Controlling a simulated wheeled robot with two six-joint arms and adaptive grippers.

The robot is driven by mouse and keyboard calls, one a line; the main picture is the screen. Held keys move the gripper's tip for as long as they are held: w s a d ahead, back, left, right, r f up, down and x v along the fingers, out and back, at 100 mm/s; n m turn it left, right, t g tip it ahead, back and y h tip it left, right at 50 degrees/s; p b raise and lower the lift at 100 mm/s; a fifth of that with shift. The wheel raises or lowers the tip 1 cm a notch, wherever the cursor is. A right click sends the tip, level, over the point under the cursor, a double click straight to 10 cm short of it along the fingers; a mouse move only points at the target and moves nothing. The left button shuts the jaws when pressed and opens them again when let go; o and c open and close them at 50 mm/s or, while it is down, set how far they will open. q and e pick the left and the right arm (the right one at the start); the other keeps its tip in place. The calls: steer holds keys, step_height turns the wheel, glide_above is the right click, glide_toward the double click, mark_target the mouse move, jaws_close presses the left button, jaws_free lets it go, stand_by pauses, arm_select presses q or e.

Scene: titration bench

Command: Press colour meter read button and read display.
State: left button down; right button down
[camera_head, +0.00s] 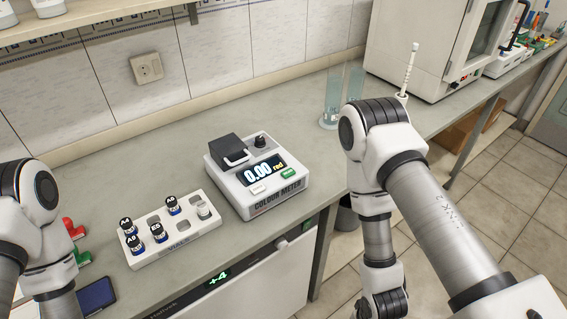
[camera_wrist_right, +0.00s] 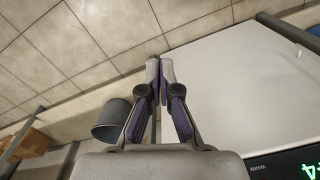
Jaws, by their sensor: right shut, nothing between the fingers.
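The colour meter (camera_head: 258,178) stands on the bench in the middle of the head view. It is white with a dark lidded block at its back left and a black knob at its back right. Its display (camera_head: 264,170) reads 0.00 and "red". A green button (camera_head: 288,174) and a white button (camera_head: 259,189) are on its front face. My right gripper (camera_wrist_right: 160,62) is shut and empty in the right wrist view, pointing down beside the bench front, away from the meter. In the head view my right arm hangs to the right of the meter. My left gripper is out of view.
A white rack (camera_head: 151,257) with several labelled dark-capped vials stands left of the meter. Glass cylinders (camera_head: 333,105) stand behind right. A white cabinet (camera_head: 412,45) is at the back right. A fridge front (camera_head: 262,275) showing +4 is below the bench. A grey bin (camera_wrist_right: 112,120) stands on the floor.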

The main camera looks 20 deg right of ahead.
step_height(320, 180, up, 36)
steer(key=m+t+y+p, duration=0.35)
steer(key=t+p, duration=0.45)
steer(key=p, duration=0.8)
glide_above(290, 173)
steer(key=shift+f, duration=0.2)
steer(key=shift+f+b, duration=0.1)
steer(key=shift+b, duration=0.2)
step_height(290, 173, down, 7)
steer(key=b, duration=0.7)
steer(key=shift+f+b, duration=0.45)
steer(key=shift+f, duration=0.4)
steer(key=shift+f, duration=0.1)
steer(key=shift+f, duration=0.3)
